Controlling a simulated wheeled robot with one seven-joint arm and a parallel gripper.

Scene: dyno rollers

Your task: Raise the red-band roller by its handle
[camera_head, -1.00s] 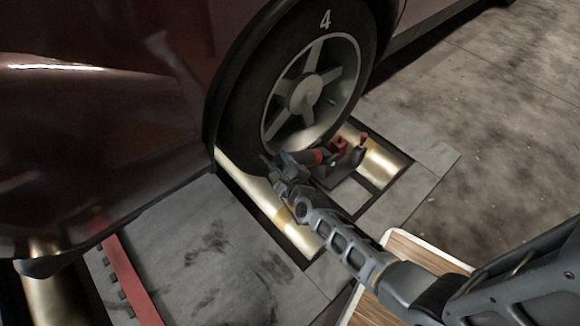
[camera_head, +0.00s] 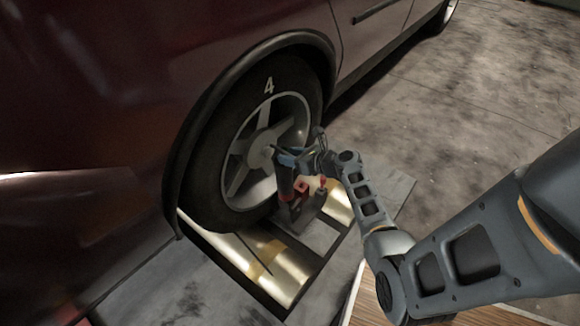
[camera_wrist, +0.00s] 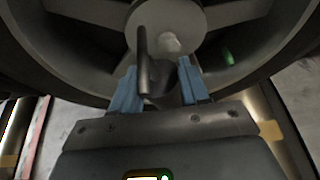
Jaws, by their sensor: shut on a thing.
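The red-band roller's dark handle (camera_head: 284,178) stands nearly upright in front of the wheel, with a red band (camera_head: 286,197) near its lower end. My gripper (camera_head: 287,158) is shut on the upper part of this handle. In the wrist view, the blue fingertips (camera_wrist: 157,88) stand on either side of the dark handle (camera_wrist: 160,78). The red band is not visible there. The handle's foot meets a dark mount beside the rollers.
The wheel (camera_head: 250,150) marked 4 stands close behind the handle, on shiny metal rollers (camera_head: 290,275). A red block (camera_head: 301,187) and a small red-topped lever (camera_head: 322,183) sit just right of the handle. A wooden surface (camera_head: 366,300) lies below my arm. Concrete floor is open at right.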

